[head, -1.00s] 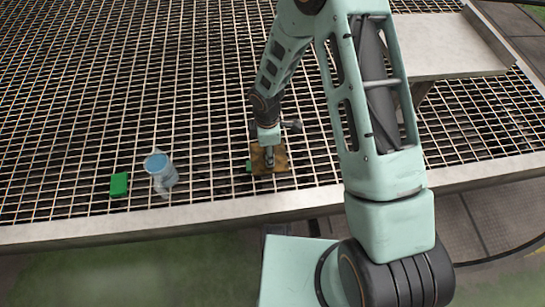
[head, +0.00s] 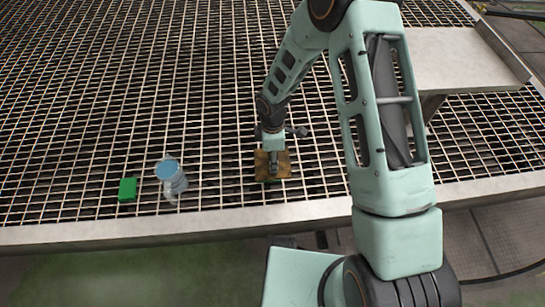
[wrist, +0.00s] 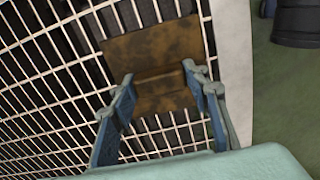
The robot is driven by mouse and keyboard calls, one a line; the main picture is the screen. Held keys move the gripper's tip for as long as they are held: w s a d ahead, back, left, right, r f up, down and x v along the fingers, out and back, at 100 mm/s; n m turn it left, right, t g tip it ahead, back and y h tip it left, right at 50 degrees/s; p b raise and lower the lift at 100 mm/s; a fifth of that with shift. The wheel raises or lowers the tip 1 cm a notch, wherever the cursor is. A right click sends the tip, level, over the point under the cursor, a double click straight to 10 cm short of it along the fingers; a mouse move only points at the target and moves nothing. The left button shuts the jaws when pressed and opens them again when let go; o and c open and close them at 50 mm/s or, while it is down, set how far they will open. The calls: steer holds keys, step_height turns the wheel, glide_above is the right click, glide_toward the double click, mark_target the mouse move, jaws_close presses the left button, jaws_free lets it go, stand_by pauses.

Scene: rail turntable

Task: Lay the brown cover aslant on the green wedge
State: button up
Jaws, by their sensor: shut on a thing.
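The brown cover (head: 284,160) is a flat, rusty-looking plate with a raised ridge across its middle. It also shows in the wrist view (wrist: 150,48). My gripper (wrist: 160,79) is shut on the cover's ridge, with one finger at each end of it; in the head view my gripper (head: 273,163) is above the plate.
A clear jar with a blue lid (head: 170,174) stands between the green block and the cover. All are near the front rim (head: 150,229) of the metal grating. A pale platform (head: 450,62) is at the back right. The grating behind the jar is clear.

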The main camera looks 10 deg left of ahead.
steer(key=shift+f+b, duration=2.3)
steer(key=shift+f, duration=0.75)
steer(key=o, duration=1.7)
steer(key=shift+c, duration=0.2)
step_height(320, 180, up, 12)
steer(key=shift+r, duration=0.1)
